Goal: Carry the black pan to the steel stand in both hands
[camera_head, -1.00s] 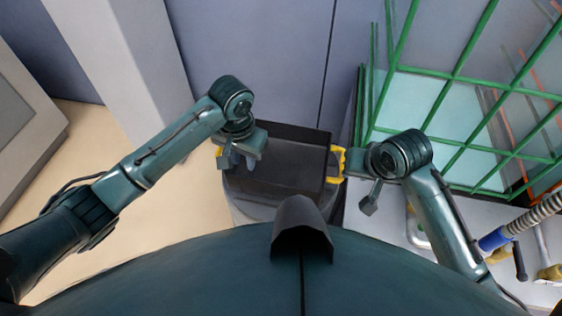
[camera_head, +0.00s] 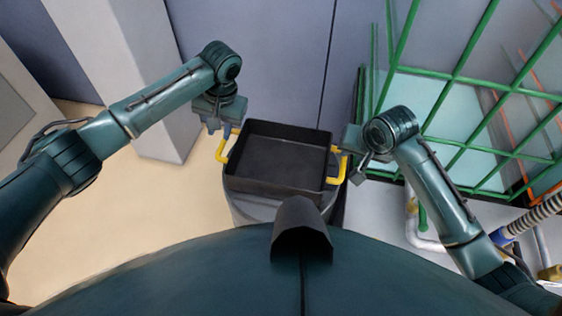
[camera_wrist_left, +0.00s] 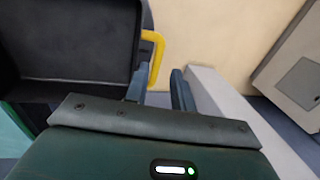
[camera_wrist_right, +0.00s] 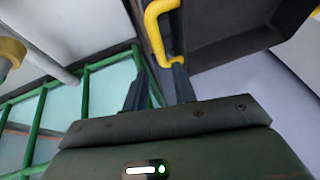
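The black pan (camera_head: 283,165) is a square, empty tray with a yellow handle on each side. It rests level on a grey rounded support in the head view. My left gripper (camera_head: 217,127) is by the left yellow handle (camera_head: 222,152). In the left wrist view its fingers (camera_wrist_left: 160,82) are apart, with the handle beyond the tips. My right gripper (camera_head: 352,163) is at the right yellow handle (camera_head: 336,166). In the right wrist view its fingers (camera_wrist_right: 160,78) are apart, and the handle's end appears near one fingertip. I cannot clearly identify the steel stand.
A green mesh fence (camera_head: 452,75) stands close on the right, behind my right arm. A pale column (camera_head: 160,110) stands at the left. Pipes and a ribbed hose (camera_head: 535,215) are at the lower right. Beige floor is open at the left.

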